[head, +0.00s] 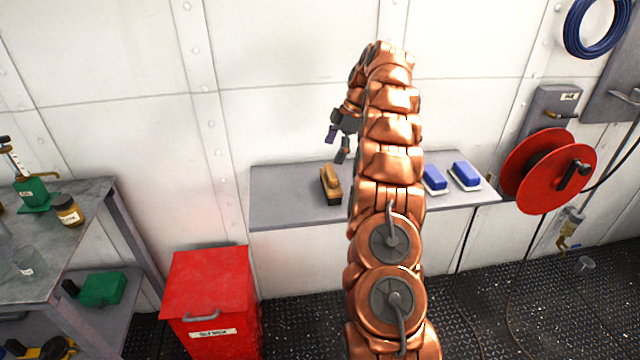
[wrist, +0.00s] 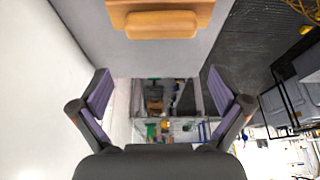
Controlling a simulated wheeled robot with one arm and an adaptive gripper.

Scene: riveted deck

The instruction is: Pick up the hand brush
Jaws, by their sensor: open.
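The hand brush (head: 331,184) has a tan wooden body with a raised grip. It lies on a grey wall shelf (head: 290,208), left of my copper arm in the head view. In the wrist view the brush (wrist: 160,22) is at the top middle, beyond the fingertips. My gripper (head: 338,146) hangs above the shelf, a little above and right of the brush, apart from it. In the wrist view my gripper (wrist: 160,95) has its two purple-padded fingers spread wide with nothing between them.
Two blue-backed brushes (head: 434,178) (head: 466,175) sit on the shelf right of my arm. A red bin (head: 208,290) stands below the shelf's left end. A workbench (head: 60,235) is at left; a red hose reel (head: 548,170) is at right.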

